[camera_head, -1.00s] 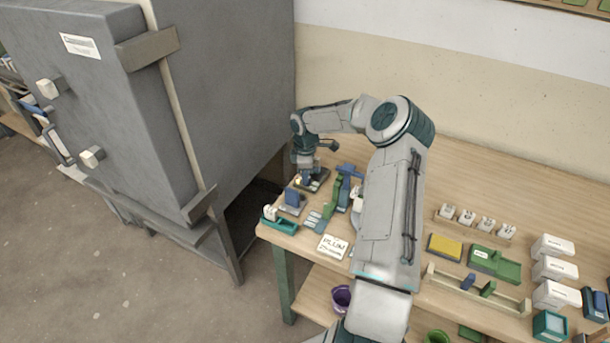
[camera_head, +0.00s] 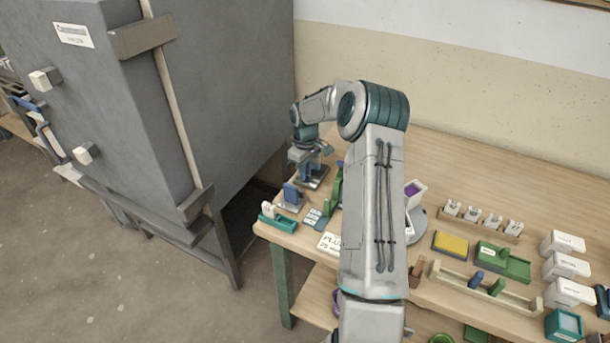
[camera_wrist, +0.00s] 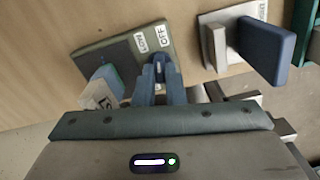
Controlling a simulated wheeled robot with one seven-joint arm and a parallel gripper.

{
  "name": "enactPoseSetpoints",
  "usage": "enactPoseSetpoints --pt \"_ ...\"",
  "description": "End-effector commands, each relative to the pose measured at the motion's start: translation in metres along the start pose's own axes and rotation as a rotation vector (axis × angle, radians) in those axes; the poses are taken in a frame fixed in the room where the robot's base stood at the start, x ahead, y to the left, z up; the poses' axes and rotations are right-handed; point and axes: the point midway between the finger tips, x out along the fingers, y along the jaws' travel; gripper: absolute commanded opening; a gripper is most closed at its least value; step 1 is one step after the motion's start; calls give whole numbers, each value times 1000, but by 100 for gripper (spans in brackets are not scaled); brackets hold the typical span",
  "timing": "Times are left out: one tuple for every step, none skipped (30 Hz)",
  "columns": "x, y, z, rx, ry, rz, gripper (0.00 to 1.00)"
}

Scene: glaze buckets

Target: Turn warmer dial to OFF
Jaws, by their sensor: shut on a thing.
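The warmer (camera_wrist: 92,52) is a dark, flat unit with a greenish edge and white LOW and OFF labels. In the head view the warmer (camera_head: 317,182) sits near the table's far left end, partly under my gripper (camera_head: 304,160). In the wrist view my gripper (camera_wrist: 160,88) is shut on the warmer's dial (camera_wrist: 159,68), a small dark blue knob between the fingers. The dial is just below the OFF label, with LOW to its left. The fingers hide much of it, so its exact pointing is unclear.
A blue upright block (camera_wrist: 266,48) on a pale base stands right of the warmer in the wrist view. A blue and white item (camera_wrist: 104,88) is close to my left finger. A grey kiln-like cabinet (camera_head: 230,90) stands left of the table. Several small items fill the table's right side.

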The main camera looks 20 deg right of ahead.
Motion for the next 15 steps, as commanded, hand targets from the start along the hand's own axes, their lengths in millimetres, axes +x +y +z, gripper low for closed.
enactPoseSetpoints --pt "2 0 -1 32 0 1 0" --pt "1 0 -1 52 0 1 0" --pt "1 0 0 77 0 1 0" --pt "1 0 -1 94 0 1 0" --pt "1 0 -1 111 0 0 0" --pt "1 0 0 133 -1 1 0" --pt "1 0 0 146 -1 1 0" --pt "1 0 0 159 0 0 0" --pt "1 0 0 175 -1 -1 0" --pt "1 0 0 185 -1 0 0" --pt "1 0 0 193 -1 0 0" --pt "1 0 0 204 -1 0 0" --pt "0 0 0 211 -1 0 0" --pt "0 0 0 218 -1 -1 0" --pt "0 0 0 224 -1 -1 0"
